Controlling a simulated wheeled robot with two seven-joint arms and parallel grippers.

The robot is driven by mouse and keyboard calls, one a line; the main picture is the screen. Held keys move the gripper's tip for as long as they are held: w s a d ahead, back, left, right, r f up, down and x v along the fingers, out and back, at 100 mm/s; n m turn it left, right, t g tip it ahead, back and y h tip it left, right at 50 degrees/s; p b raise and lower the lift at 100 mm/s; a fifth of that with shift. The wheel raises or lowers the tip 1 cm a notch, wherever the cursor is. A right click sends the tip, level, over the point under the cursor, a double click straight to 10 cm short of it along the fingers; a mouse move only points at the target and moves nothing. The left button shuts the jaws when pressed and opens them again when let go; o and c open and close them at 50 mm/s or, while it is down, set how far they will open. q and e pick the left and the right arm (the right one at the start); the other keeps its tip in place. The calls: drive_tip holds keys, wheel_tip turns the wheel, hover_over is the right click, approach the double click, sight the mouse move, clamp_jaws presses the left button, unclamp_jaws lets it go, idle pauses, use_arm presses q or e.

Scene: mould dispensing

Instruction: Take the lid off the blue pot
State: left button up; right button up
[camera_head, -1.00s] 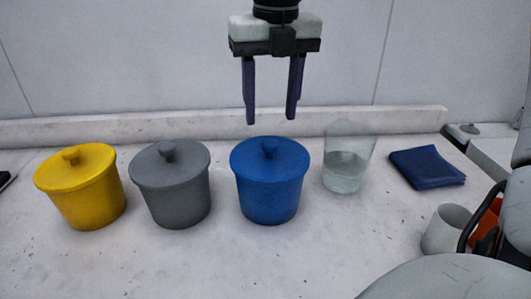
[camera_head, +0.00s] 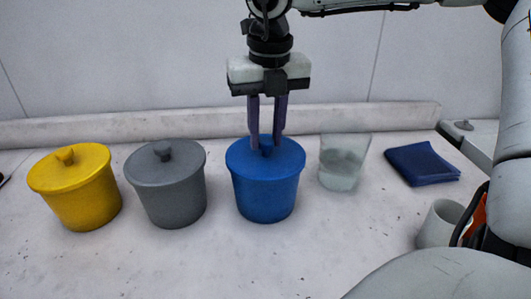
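The blue pot (camera_head: 265,197) stands upright in the middle of the table with its blue lid (camera_head: 287,159) seated on top. My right gripper (camera_head: 266,144) points straight down over the lid. Its two purple fingers stand on either side of the lid's knob and hide part of it. The fingers are close together and appear closed on the knob. The lid still rests on the pot. My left gripper is not in view.
A grey lidded pot (camera_head: 170,198) and a yellow lidded pot (camera_head: 82,202) stand to the left. A glass with clear liquid (camera_head: 342,168) stands close on the right. A folded blue cloth (camera_head: 422,164) and a white cup (camera_head: 440,223) lie farther right. The front table is clear.

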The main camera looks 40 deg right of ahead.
clamp_jaws()
